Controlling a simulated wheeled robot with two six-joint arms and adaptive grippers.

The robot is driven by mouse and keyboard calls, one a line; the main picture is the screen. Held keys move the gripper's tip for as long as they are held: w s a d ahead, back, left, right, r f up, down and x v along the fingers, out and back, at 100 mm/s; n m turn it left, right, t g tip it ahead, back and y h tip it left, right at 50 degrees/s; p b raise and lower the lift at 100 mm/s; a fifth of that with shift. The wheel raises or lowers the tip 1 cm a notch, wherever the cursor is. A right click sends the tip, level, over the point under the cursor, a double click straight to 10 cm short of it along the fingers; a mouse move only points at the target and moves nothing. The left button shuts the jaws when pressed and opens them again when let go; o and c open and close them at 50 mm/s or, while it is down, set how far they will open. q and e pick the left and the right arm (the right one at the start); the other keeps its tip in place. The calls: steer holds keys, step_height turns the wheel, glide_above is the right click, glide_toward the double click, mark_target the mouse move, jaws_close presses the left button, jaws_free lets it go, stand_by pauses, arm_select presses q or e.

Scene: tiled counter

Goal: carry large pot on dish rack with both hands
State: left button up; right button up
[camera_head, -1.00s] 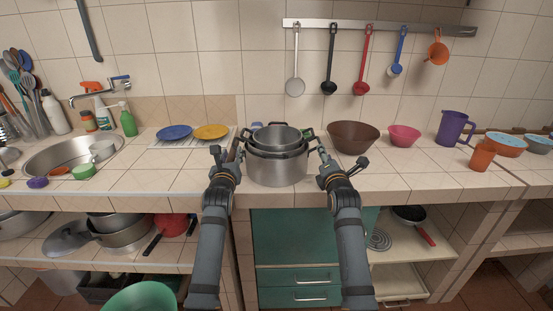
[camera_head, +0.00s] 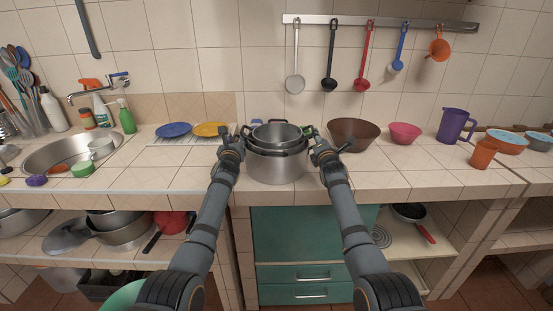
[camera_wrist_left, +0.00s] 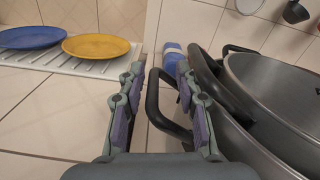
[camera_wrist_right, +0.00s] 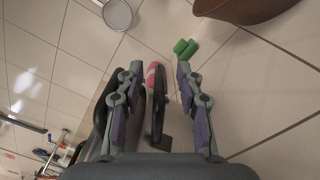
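The large steel pot (camera_head: 275,172) stands on the tiled counter with smaller pots (camera_head: 276,134) nested in it. My left gripper (camera_head: 232,138) is at its left side; in the left wrist view its fingers (camera_wrist_left: 160,75) are open on either side of a black loop handle (camera_wrist_left: 154,105). My right gripper (camera_head: 320,146) is at the right side; in the right wrist view its fingers (camera_wrist_right: 160,75) are open with a black handle (camera_wrist_right: 158,105) between them. The white dish rack (camera_head: 160,142) lies to the left, with a blue plate (camera_head: 174,130) and a yellow plate (camera_head: 210,129) on it.
A brown bowl (camera_head: 353,134) stands close right of the pot, with a pink bowl (camera_head: 405,132) and a purple jug (camera_head: 455,125) farther right. The sink (camera_head: 60,150) is at the left. The counter in front of the rack is clear.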

arm_select(q)
steer(key=shift+c, duration=0.4)
arm_select(e)
steer(key=shift+c, duration=0.4)
arm_select(q)
jaws_close()
arm_select(e)
jaws_close()
arm_select(q)
steer(key=shift+r, duration=0.25)
arm_select(e)
steer(key=shift+r, duration=0.3)
